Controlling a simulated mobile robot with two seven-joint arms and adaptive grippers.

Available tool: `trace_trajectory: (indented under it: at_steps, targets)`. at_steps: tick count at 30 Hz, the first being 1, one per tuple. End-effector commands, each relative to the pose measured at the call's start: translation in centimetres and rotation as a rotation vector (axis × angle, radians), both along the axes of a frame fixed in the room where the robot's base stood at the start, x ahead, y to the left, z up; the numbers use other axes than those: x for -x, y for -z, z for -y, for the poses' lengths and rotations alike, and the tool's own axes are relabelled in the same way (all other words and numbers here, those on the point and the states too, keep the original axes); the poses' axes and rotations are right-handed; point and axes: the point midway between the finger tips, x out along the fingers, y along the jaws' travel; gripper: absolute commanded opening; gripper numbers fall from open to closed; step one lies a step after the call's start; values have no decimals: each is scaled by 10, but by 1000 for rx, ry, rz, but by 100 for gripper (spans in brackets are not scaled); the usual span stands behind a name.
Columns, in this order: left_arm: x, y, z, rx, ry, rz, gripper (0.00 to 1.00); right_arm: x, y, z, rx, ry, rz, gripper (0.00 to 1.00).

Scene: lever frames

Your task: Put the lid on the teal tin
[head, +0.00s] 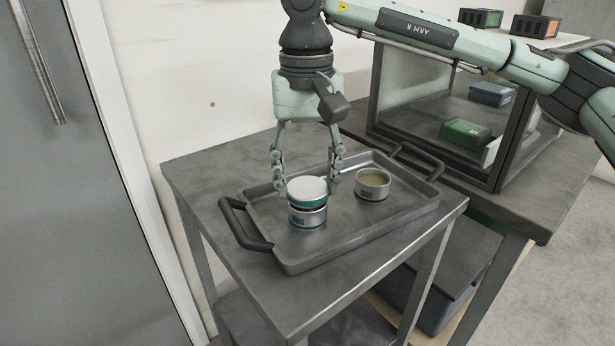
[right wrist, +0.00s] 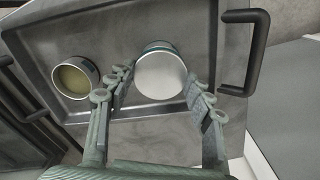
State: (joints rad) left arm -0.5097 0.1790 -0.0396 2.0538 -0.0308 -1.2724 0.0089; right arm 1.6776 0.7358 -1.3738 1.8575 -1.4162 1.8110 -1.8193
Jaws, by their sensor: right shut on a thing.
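My right gripper (head: 307,186) points down over the tray, its fingers on either side of a round lid (head: 307,188) with a white top and teal edge. It is shut on this lid. The teal tin (head: 308,217), silver with a teal label, stands upright on the tray right below. A thin dark gap shows between lid and tin; I cannot tell whether they touch. In the right wrist view the lid (right wrist: 160,76) lies between the fingertips (right wrist: 160,87) and hides most of the tin. My left gripper is not in view.
A second open tin (head: 373,184) with olive contents stands to the right on the dark tray (head: 340,236). The tray has raised handles and sits on a grey table (head: 200,172). A glass-sided cabinet (head: 430,95) with boxes stands behind right. The tray's front right is clear.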

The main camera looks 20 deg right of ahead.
Motion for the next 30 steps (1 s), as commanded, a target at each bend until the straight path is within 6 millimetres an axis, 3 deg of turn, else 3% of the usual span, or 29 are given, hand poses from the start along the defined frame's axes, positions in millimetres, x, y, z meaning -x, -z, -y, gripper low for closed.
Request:
trace_trajectory:
  at_steps: [30]
  targets:
    - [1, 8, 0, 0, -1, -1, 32, 0, 5, 0, 0, 0, 0, 32]
